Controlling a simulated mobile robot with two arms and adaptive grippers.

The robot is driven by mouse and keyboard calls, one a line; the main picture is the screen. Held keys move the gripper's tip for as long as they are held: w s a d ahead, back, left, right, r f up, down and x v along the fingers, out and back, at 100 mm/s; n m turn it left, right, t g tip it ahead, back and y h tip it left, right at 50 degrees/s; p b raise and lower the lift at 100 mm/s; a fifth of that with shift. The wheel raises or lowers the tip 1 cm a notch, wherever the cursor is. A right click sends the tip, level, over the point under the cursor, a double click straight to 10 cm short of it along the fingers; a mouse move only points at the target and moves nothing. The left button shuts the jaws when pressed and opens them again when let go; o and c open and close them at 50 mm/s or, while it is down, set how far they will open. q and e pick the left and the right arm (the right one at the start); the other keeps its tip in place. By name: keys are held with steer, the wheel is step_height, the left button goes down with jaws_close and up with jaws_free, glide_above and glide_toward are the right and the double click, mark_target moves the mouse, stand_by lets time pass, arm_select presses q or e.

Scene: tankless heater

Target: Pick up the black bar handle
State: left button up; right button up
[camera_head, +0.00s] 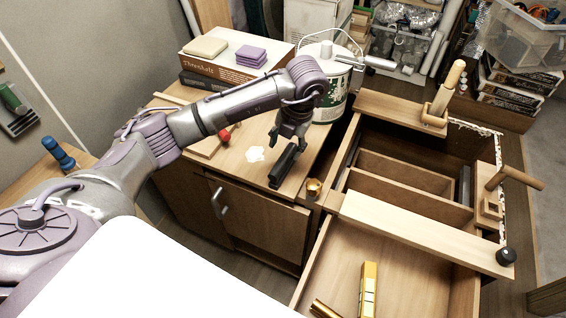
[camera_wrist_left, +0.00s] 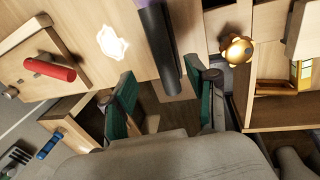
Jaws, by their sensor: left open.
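The black bar handle (camera_head: 284,166) lies on the wooden cabinet top near its front edge. It also shows in the left wrist view as a long dark bar (camera_wrist_left: 158,45) running down from the top. My left gripper (camera_head: 289,143) points down over the far end of the bar in the head view. In the left wrist view the gripper (camera_wrist_left: 166,88) has its two green-padded fingers spread apart, with the bar's near end in line with the gap. I cannot tell how far above the bar the fingertips are. My right gripper is not in view.
A white spill (camera_head: 255,154) and a red-handled tool (camera_head: 225,134) lie left of the bar. A paint can (camera_head: 333,90) and a box (camera_head: 221,68) stand behind. An open drawer (camera_head: 388,250) is at the right.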

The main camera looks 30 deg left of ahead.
mark_target(283, 160)
arm_select(q)
steer(key=shift+a+f, duration=0.1)
steer(key=shift+f, duration=0.6)
steer(key=f, duration=0.1)
steer(key=f+p, duration=0.2)
steer(key=f, duration=0.1)
steer(key=shift+s+a+f, duration=0.1)
steer(key=shift+s+a, duration=0.1)
steer(key=shift+s, duration=0.1)
steer(key=shift+a+f, duration=0.1)
steer(key=shift+f, duration=0.4)
jaws_close()
